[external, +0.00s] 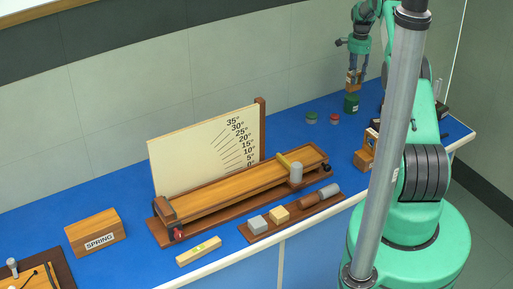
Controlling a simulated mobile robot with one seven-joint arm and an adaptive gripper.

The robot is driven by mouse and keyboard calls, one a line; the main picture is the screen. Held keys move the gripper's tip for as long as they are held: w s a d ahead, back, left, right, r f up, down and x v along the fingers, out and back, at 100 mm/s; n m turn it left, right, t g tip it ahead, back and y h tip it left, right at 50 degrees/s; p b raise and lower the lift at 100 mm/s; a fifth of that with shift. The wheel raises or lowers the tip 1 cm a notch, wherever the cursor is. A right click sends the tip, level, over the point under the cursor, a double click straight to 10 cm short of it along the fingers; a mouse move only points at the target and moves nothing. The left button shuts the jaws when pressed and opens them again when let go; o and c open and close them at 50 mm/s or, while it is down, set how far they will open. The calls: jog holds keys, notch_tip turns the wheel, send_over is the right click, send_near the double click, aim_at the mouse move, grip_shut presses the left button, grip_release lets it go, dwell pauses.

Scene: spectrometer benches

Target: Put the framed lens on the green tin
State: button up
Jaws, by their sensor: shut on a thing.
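My gripper (355,75) is near the back wall at the upper right, pointing down. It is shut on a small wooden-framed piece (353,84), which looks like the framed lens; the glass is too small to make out. A dark green tin (351,104) stands upright on the blue bench just below the held piece. The lens appears over the tin, but I cannot tell whether they touch.
A smaller green-topped container (311,117) and a red-topped one (334,119) stand left of the tin. A wooden stand (366,153) is nearer the front, partly behind my column. The inclined wooden track (240,189) with its angle board (190,150) fills the middle.

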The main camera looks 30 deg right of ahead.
jog(key=shift+w, duration=0.1)
dwell(0.3)
jog(key=shift+f+p, duration=0.35)
jog(key=shift+f, duration=1.35)
jog(key=shift+f, duration=0.2)
jog(key=o, duration=1.2)
jog(key=shift+r, duration=0.1)
jog(key=shift+r+b, duration=0.75)
jog(key=shift+r, duration=5.35)
jog(key=shift+r, duration=0.1)
